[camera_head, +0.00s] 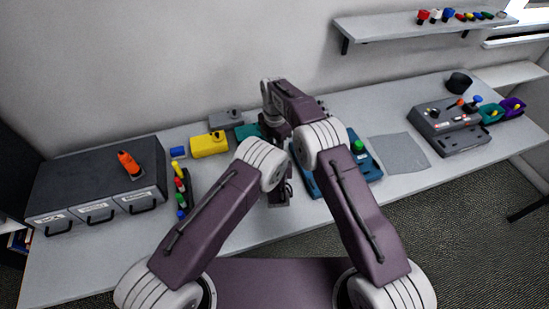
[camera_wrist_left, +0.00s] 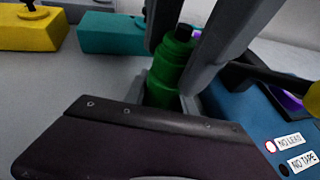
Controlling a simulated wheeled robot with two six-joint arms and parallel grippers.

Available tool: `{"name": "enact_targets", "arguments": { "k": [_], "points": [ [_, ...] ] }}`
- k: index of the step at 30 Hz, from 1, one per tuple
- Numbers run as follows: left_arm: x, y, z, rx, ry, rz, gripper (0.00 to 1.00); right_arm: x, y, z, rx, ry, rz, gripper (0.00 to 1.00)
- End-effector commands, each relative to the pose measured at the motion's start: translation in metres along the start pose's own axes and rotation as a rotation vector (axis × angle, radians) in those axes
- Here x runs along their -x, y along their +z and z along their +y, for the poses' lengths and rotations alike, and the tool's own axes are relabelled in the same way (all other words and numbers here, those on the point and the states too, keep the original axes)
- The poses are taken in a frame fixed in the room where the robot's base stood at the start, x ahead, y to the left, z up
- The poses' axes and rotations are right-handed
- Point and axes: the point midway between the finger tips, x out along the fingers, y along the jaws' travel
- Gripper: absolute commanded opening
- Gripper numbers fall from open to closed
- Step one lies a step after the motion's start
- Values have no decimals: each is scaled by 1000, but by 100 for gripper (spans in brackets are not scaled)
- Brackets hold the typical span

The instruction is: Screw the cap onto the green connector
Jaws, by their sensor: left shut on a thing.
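Two large grey fingers of my right gripper (camera_wrist_left: 190,38) come down from above, one on each side of the connector's upper part. I cannot tell whether they press on it. No separate cap can be made out. In the head view my arms hide both gripper tips and the connector.
A blue station (camera_head: 369,165) with a green knob (camera_head: 358,146) lies beside the arms. Yellow (camera_head: 209,145) and teal (camera_wrist_left: 118,36) boxes stand behind. A rack of coloured pieces (camera_head: 181,188) and dark drawers (camera_head: 100,170) are left. A grey mat (camera_head: 400,153) lies clear at right.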

Motion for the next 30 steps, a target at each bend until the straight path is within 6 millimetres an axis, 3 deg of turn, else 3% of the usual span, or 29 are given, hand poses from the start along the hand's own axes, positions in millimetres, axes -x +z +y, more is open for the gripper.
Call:
{"name": "enact_targets", "arguments": {
  "k": [1,3,8,11,30],
  "points": [
    [0,-2,0,-1,0,4,0,0,0,0,0,0,0,18],
    [0,-2,0,-1,0,4,0,0,0,0,0,0,0,0],
    [0,-2,0,-1,1,4,0,0,0,0,-22,0,0,0],
    [0,-2,0,-1,1,4,0,0,0,0,-173,-1,0,0],
    [0,-2,1,0,1,4,0,-2,0,0,-2290,-3,-2,0]
  ]
}}
